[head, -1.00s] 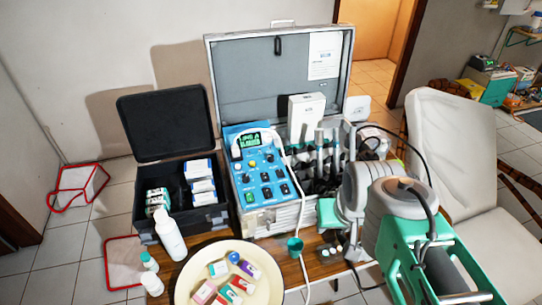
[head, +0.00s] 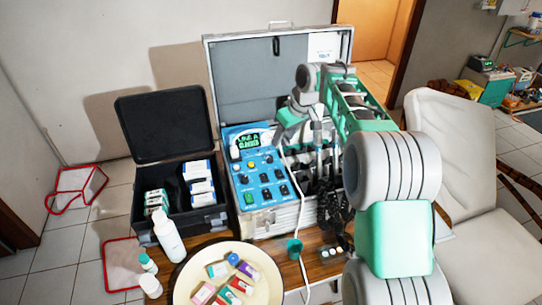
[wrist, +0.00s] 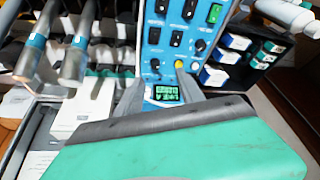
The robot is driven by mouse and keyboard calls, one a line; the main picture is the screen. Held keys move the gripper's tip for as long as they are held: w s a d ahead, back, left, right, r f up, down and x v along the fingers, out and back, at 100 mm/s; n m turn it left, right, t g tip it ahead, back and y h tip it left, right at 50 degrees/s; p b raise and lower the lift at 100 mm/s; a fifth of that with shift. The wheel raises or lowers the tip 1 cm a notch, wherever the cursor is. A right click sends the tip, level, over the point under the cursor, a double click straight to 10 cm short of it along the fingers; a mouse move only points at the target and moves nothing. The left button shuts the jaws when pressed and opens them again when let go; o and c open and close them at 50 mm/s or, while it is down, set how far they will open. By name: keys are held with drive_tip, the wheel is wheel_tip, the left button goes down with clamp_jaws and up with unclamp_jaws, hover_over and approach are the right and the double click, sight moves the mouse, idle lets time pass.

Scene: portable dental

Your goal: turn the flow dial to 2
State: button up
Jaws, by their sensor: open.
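The blue control panel (head: 258,180) stands in the open silver case, with a lit green display (head: 248,140) at its top. It carries several knobs and switches. In the wrist view I see a yellow knob (wrist: 179,64), a dark knob (wrist: 155,63) and another dark knob (wrist: 199,45). The labels are too small to read, so I cannot tell which is the flow dial or its setting. My gripper (wrist: 160,78) is open and empty, its grey fingers spread over the display end of the panel near the knobs. I cannot tell whether they touch anything.
Handpieces and hoses (wrist: 75,58) stand beside the panel. A white hose (head: 303,200) hangs down the panel's front side. A black box (head: 150,205) with small cartons is at left, a cream tray (head: 262,295) in front, and the raised case lid (head: 240,75) behind.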

drive_tip(key=n, duration=0.2)
approach(270, 157)
drive_tip(key=shift+y, duration=0.3)
drive_tip(key=x, duration=0.3)
drive_tip(key=p+x, duration=0.1)
drive_tip(key=x, duration=0.4)
drive_tip(key=shift+w+d+f, duration=0.2)
drive_tip(key=shift+w+f, duration=0.05)
drive_tip(key=shift+f, duration=0.15)
clamp_jaws()
